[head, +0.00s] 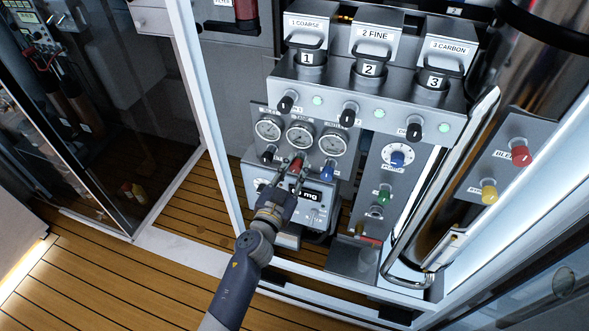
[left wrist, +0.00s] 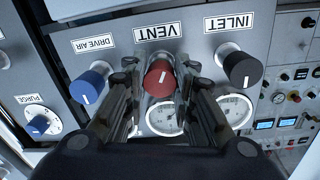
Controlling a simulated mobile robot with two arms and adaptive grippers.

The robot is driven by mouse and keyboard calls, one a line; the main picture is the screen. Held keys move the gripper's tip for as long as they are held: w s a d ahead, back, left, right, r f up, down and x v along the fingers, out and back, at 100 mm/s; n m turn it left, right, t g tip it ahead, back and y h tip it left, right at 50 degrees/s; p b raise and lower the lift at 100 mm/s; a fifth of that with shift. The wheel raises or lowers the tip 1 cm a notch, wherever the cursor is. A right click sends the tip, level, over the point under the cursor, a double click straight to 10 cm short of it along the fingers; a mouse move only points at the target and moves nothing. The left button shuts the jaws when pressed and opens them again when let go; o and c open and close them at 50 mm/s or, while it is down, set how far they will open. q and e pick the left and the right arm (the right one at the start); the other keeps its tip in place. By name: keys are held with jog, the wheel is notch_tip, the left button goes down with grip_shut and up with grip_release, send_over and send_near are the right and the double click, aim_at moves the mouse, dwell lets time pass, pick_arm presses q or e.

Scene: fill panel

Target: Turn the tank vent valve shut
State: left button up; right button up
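The red vent knob (left wrist: 159,78) sits under the label VENT (left wrist: 157,32) in the left wrist view, with a white mark on its face. In the head view the red knob (head: 296,165) is partly covered by my left gripper (head: 286,178). My left gripper (left wrist: 160,80) is open, with one finger on each side of the knob. A gap shows between each finger and the knob, so it does not look clamped. My right gripper is in neither view.
A blue drive air knob (left wrist: 88,82) and a black inlet knob (left wrist: 241,68) flank the vent knob closely. Gauges (head: 300,135) sit above the knobs in the head view. A display box (head: 314,197) is below, and a white frame post (head: 207,110) stands at the left.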

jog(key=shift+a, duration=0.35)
